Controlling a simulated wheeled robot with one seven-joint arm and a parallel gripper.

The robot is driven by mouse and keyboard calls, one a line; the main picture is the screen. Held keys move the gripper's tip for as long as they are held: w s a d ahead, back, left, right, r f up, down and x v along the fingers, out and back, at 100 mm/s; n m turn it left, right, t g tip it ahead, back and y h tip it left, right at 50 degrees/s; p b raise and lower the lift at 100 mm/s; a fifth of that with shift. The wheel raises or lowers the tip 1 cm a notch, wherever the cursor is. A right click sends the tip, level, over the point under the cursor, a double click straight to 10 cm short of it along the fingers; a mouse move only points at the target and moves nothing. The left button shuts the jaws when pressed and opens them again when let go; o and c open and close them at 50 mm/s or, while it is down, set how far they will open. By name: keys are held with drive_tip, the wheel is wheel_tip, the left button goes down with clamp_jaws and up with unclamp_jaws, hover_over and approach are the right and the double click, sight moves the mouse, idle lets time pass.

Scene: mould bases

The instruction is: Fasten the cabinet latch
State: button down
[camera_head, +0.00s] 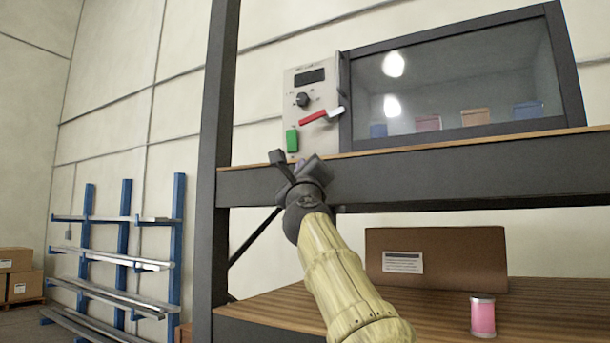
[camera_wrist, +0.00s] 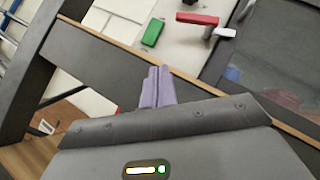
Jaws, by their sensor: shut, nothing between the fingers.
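The cabinet (camera_head: 450,85) stands on the upper shelf, with a dark-framed glass front that looks closed. Its pale control panel (camera_head: 305,78) is on the left. The latch appears to be the red lever (camera_head: 314,117) with a pale end piece, tilted up to the right; the pale end is by the door frame's left edge. The red lever (camera_wrist: 197,19) also shows at the top of the wrist view. My gripper (camera_head: 318,166) is below the panel, in front of the shelf edge, apart from the lever. Its fingers (camera_wrist: 158,85) are together and empty.
A green button (camera_head: 292,141) and a dark knob (camera_head: 302,100) are on the panel. The dark shelf beam (camera_head: 440,175) runs just behind my gripper, and a dark post (camera_head: 215,150) stands to the left. A pink can (camera_head: 483,318) and brown box (camera_head: 450,255) are on the lower shelf.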

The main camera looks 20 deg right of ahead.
drive_tip(key=shift+s+a+f+b, duration=0.4)
drive_tip(key=shift+s+f+b, duration=0.15)
drive_tip(key=shift+s+f, duration=0.15)
drive_tip(key=shift+w, duration=0.1)
